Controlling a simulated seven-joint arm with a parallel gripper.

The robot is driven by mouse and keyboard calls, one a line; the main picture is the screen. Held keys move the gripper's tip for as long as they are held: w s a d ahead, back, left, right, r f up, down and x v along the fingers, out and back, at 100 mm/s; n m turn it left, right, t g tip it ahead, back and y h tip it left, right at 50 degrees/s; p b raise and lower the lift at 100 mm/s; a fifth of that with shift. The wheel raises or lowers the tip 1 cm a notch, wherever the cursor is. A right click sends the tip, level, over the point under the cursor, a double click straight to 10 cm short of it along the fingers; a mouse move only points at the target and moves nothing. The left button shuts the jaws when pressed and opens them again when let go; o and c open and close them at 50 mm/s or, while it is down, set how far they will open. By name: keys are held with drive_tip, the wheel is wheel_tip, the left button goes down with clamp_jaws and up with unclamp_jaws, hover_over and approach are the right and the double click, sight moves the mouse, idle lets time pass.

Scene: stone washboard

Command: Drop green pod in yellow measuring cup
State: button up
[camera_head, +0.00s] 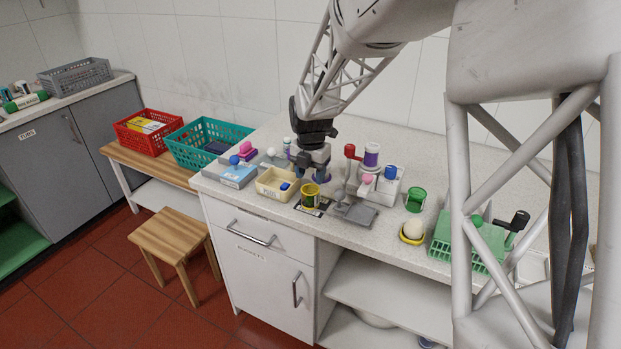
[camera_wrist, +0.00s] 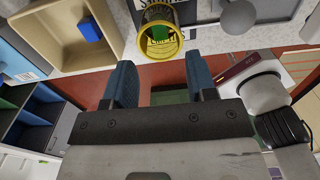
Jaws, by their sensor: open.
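The yellow measuring cup (camera_head: 310,196) stands on the counter, just in front of my gripper and right of a cream box. In the wrist view the yellow cup (camera_wrist: 162,46) is just beyond my fingertips; green shows in its upper part, but I cannot tell whether this is the pod. My gripper (camera_head: 314,168) is low over the counter; in the wrist view its two blue-grey fingers (camera_wrist: 161,72) are apart with nothing held between them. A small green rounded thing (camera_head: 477,221) shows at the green basket on the right; I cannot tell whether it is the green pod.
The cream box (camera_head: 270,193) holds a blue block (camera_head: 285,186). A grey tray (camera_head: 359,213) lies right of the cup. A white holder with colored knobs (camera_head: 385,187), a green cup (camera_head: 416,200) and a green basket (camera_head: 466,245) stand further right. The counter's front edge is close.

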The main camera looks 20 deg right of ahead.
drive_tip(key=shift+r, duration=2.6)
drive_tip(key=s+a+r+m, duration=0.1)
drive_tip(key=s+r+m, duration=0.2)
drive_tip(key=s+m, duration=0.25)
drive_tip(key=s+a+r+m+t, duration=0.1)
drive_tip(key=s+r+m, duration=0.1)
drive_tip(key=s+m, duration=0.3)
drive_tip(key=s+a+r+m, duration=0.1)
drive_tip(key=s+r+m, duration=0.2)
drive_tip(key=s, duration=0.4)
drive_tip(key=s+a+m+t, duration=0.1)
drive_tip(key=s+a+m, duration=0.1)
drive_tip(key=s+m, duration=1.1)
drive_tip(key=s, duration=0.4)
drive_tip(key=shift+s+f+m+t, duration=0.25)
drive_tip(key=shift+f+m+t, duration=0.05)
drive_tip(key=shift+f+m, duration=0.1)
